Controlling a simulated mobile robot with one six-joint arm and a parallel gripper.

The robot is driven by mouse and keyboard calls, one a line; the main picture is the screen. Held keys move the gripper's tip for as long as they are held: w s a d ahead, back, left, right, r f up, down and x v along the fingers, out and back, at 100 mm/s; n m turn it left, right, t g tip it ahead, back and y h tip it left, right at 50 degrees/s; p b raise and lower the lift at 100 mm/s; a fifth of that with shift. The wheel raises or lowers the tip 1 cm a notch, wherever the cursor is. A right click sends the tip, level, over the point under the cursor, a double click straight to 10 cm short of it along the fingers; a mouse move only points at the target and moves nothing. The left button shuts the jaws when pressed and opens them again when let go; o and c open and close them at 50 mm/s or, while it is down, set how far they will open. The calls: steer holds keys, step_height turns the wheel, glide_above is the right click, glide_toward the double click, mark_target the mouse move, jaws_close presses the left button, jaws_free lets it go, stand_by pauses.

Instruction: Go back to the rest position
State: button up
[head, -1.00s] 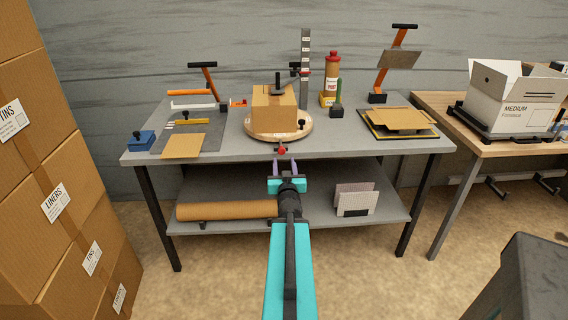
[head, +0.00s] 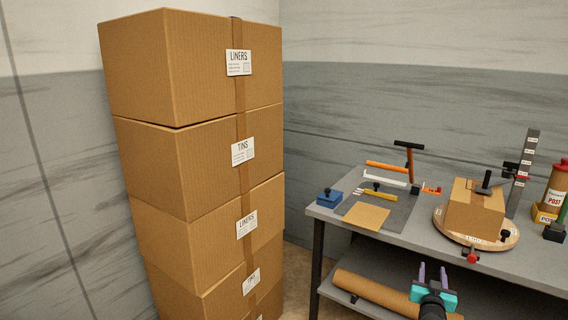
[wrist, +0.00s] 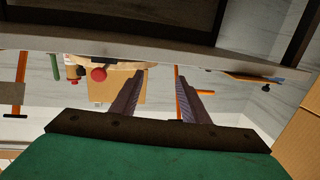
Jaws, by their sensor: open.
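My gripper (head: 432,274) is open, with its two purple-grey fingers apart and nothing between them. In the head view it is low at the right, in front of the grey workbench (head: 345,217). In the wrist view my gripper (wrist: 158,97) points toward the bench edge, and the picture looks upside down. The fingers touch nothing that I can see. The red knob (head: 471,256) of the round wooden turntable (head: 446,229) is beyond the fingers; it also shows in the wrist view (wrist: 98,74).
A tall stack of cardboard boxes (head: 190,150) stands at the left. On the bench are a small carton (head: 470,212), a blue block (head: 329,198), a cardboard sheet (head: 366,215) and an orange-handled tool (head: 409,163). A cardboard roll (head: 375,293) lies on the lower shelf.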

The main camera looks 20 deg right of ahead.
steer(key=w+a+f+n+y, duration=0.1)
steer(key=w+a+f+y, duration=0.1)
steer(key=w+a+f, duration=0.35)
steer(key=w+a+f+n+t+y, duration=0.1)
steer(key=w+a+f+y, duration=0.15)
steer(key=a, duration=0.55)
steer(key=w+a+f+n+y, duration=0.1)
steer(key=w+a+f, duration=0.3)
steer(key=a, duration=0.2)
steer(key=s+a+f+n+g+y, duration=0.2)
steer(key=a+f+g+y, duration=0.2)
steer(key=a+f, duration=1.5)
steer(key=s+a+f+n+g+y, duration=0.25)
steer(key=s+a+f+g, duration=0.45)
steer(key=s+a+f, duration=0.65)
steer(key=s+a+r+n+g, duration=0.1)
steer(key=s+g, duration=0.3)
steer(key=s, duration=0.6)
steer(key=s+a+g, duration=0.3)
steer(key=s, duration=0.7)
steer(key=shift+a+r+n+g+y, duration=0.3)
steer(key=shift+r+n+g, duration=0.05)
steer(key=shift+g, duration=0.05)
